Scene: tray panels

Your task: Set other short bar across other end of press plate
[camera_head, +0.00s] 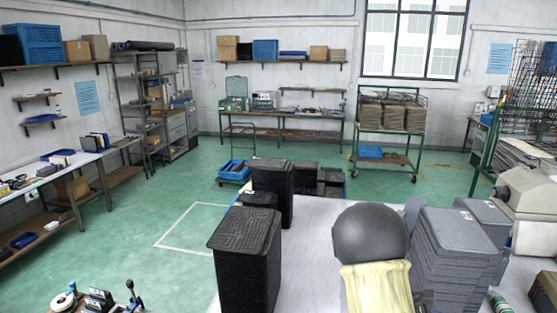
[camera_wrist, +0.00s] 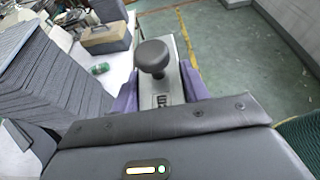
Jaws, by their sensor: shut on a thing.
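My gripper (camera_wrist: 160,88) shows in the wrist view with a purple finger on each side. It is shut on a pale grey knobbed piece (camera_wrist: 162,101), with a round black knob standing up from it and a dark marking near my gripper. I cannot tell whether this piece is a short bar, or what lies under it. I cannot make out a press plate or another bar in either view. My gripper's fingers cannot be made out in the head view.
Tall stacks of dark panels (camera_head: 245,265) and grey panels (camera_head: 455,252) stand on the pale table (camera_head: 315,225). In the wrist view, grey panels (camera_wrist: 50,85) rise close on the left, beside a green cylinder (camera_wrist: 98,69) and a tan-topped box (camera_wrist: 107,38). Green floor is clear at upper right.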

